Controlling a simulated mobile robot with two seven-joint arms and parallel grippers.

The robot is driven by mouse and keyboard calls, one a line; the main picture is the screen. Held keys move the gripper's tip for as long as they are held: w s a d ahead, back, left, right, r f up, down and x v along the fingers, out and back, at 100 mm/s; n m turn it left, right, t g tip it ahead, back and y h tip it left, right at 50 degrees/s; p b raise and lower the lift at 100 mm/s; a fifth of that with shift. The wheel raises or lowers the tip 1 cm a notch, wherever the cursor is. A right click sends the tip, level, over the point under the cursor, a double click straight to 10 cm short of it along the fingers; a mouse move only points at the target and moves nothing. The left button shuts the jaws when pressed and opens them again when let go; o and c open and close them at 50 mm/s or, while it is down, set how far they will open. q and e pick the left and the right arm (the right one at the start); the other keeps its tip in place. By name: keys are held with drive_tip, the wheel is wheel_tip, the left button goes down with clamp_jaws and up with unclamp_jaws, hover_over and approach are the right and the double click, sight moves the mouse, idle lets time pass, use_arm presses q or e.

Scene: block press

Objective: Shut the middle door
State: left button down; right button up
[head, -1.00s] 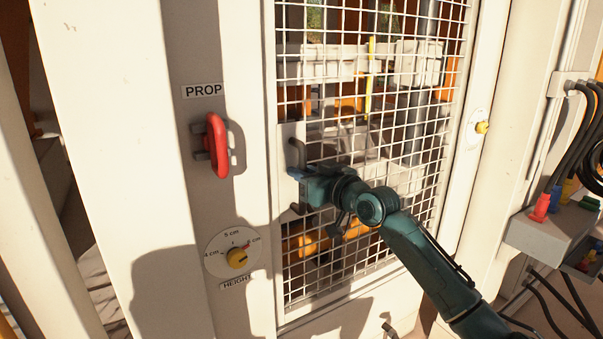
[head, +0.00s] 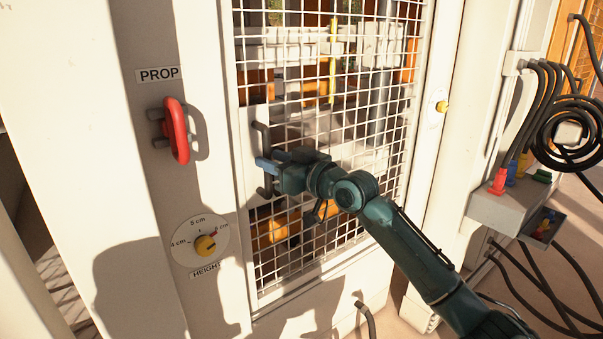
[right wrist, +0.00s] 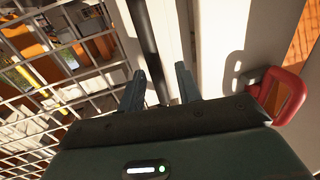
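The middle door (head: 258,193) is a white-framed wire mesh door in the head view. It appears close to flush with its frame; whether it is fully shut I cannot tell. Its dark grey upright handle (head: 261,134) is at the door's left edge. My right gripper (head: 264,166) is at the middle of the handle, hiding part of it. In the right wrist view its two fingers (right wrist: 160,80) stand apart, with the dark handle bar (right wrist: 147,40) running between them, nearer the left finger and with a gap on the right. My left gripper is not in view.
A yellow knob (head: 441,106) is on the right post. A grey box with cables (head: 498,207) stands at the right.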

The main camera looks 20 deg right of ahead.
drive_tip(key=b+v, duration=0.1)
drive_tip(key=v, duration=0.9)
drive_tip(key=shift+f, duration=0.1)
drive_tip(key=s+a+f+m+g+h+p, duration=0.1)
drive_tip(key=s+f, duration=0.4)
drive_tip(key=f, duration=0.5)
drive_tip(key=s+a+f+m+g+h, duration=0.15)
drive_tip(key=s+f, duration=0.25)
drive_tip(key=f, duration=0.5)
drive_tip(key=s+a+f+h+p, duration=0.1)
drive_tip(key=s+f, duration=0.4)
drive_tip(key=f, duration=0.5)
drive_tip(key=s+f+g+h, duration=0.1)
drive_tip(key=s+f, duration=0.3)
drive_tip(key=s, duration=0.2)
drive_tip(key=s+a+f+g+h, duration=0.1)
drive_tip(key=s+f, duration=0.2)
drive_tip(key=s, duration=0.4)
drive_tip(key=shift+f+m+p, duration=0.3)
drive_tip(key=shift+f+m, duration=0.05)
drive_tip(key=shift+f, duration=0.05)
